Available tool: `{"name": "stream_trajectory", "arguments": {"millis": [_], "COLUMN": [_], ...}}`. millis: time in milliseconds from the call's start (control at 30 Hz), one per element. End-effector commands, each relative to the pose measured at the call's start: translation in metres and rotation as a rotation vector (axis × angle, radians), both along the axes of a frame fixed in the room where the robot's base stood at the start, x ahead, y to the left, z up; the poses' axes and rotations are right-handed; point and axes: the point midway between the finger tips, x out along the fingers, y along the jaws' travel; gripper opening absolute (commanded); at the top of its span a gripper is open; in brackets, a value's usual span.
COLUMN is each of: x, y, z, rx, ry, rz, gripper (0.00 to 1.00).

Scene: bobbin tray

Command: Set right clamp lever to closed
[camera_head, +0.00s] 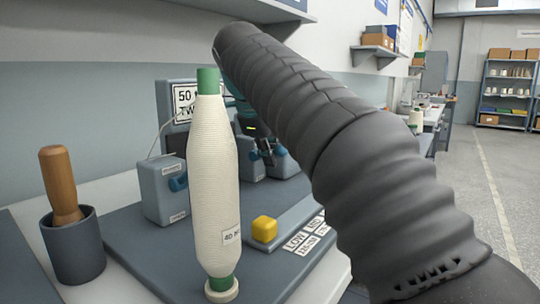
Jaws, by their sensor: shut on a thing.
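The right clamp lever (280,150) is a small blue handle on a grey block (287,167) at the back of the board, partly hidden by my gripper and arm. My gripper (267,158) is dark and small in this view, with its fingers shut at this lever. The exact grip and the lever's angle are hard to make out. Another blue lever (178,182) shows on the left grey block (163,192).
A tall cream bobbin (213,180) with green ends stands in front, with a yellow block (264,229) beside it. A grey cup (73,250) holds a wooden-handled tool (61,185) at left. A sign (183,103) stands behind. My arm covers the right side.

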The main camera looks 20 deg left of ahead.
Motion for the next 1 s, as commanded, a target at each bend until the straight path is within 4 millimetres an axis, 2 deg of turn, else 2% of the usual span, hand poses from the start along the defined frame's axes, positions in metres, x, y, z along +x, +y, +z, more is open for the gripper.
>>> {"name": "stream_trajectory", "arguments": {"millis": [333,900,933,1000], "x": [0.0007,-0.0006,-0.0006,-0.0006], "y": [0.0002,0.0011,0.0011,0.0012], "z": [0.0017,0.0023,0.0023,0.0027], "rx": [-0.116,-0.14,-0.14,-0.139], "ry": [0.045,0.055,0.055,0.054], "rz": [-0.005,-0.004,-0.004,-0.003], "gripper": [0.0,0.0,0.17,0.34]}}
